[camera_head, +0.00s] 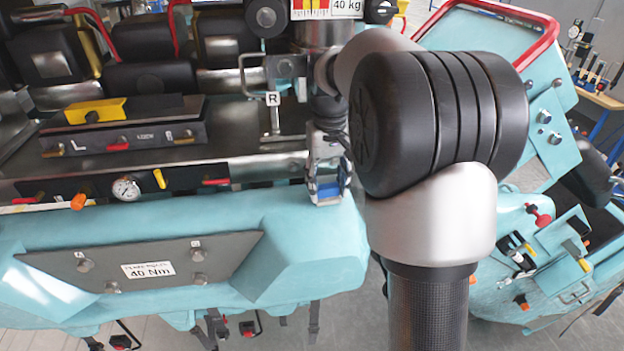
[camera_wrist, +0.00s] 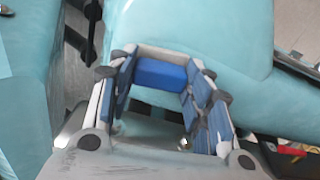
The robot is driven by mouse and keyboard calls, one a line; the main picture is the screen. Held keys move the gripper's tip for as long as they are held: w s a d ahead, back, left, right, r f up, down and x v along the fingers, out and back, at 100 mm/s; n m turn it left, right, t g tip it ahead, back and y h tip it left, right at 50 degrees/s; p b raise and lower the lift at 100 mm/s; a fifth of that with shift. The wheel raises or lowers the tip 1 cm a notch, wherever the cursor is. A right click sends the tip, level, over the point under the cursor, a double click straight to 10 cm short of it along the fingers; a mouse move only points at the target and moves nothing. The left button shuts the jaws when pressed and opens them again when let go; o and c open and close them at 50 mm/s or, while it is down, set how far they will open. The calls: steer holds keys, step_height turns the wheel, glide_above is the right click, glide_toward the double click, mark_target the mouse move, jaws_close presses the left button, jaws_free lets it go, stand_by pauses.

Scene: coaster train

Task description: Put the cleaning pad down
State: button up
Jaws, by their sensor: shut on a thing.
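The cleaning pad (camera_wrist: 160,73) is a small blue block with a pale grey side, seen in the wrist view between the fingertips. My gripper (camera_wrist: 162,80) is shut on it, with the blue-lined fingers on either side. In the head view my gripper (camera_head: 328,182) points down at the right part of the teal coaster car (camera_head: 330,240), by the edge of its dark ledge. Blue shows at the fingertips there, but I cannot tell pad from finger lining. Whether the pad touches the teal surface is unclear.
A grey tool tray (camera_head: 125,135) with a yellow block lies on the ledge at left. A gauge (camera_head: 126,188) and coloured handles line the ledge's front. A grey plate (camera_head: 145,262) is bolted below. Another teal car (camera_head: 510,260) stands at right behind my arm.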

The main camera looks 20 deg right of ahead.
mark_target(324, 186)
steer(key=o, duration=1.3)
steer(key=shift+f, duration=0.1)
steer(key=shift+f, duration=0.1)
steer(key=shift+f+b, duration=0.2)
steer(key=shift+b, duration=0.25)
steer(key=r, duration=0.7)
steer(key=shift+w+a+r+p, duration=0.2)
steer(key=shift+p, duration=0.1)
steer(key=shift+s+a+r, duration=0.15)
steer(key=shift+r, duration=0.15)
steer(key=s+a+r+n+t, duration=0.1)
steer(key=s+a, duration=0.3)
steer(key=s, duration=0.2)
steer(key=s+a+r+t, duration=0.1)
steer(key=s+a+r, duration=0.1)
steer(key=s+a, duration=0.35)
steer(key=s+a+f+t, duration=0.1)
steer(key=s+f, duration=0.1)
steer(key=s, duration=0.2)
steer(key=s+a+f+t, duration=0.1)
steer(key=s+f, duration=0.2)
steer(key=s, duration=0.2)
steer(key=s+a+f+n, duration=0.1)
steer(key=s+f, duration=0.1)
steer(key=s, duration=0.3)
steer(key=shift+s+a+f+t, duration=0.1)
steer(key=shift+f+t, duration=0.2)
steer(key=shift+t, duration=0.1)
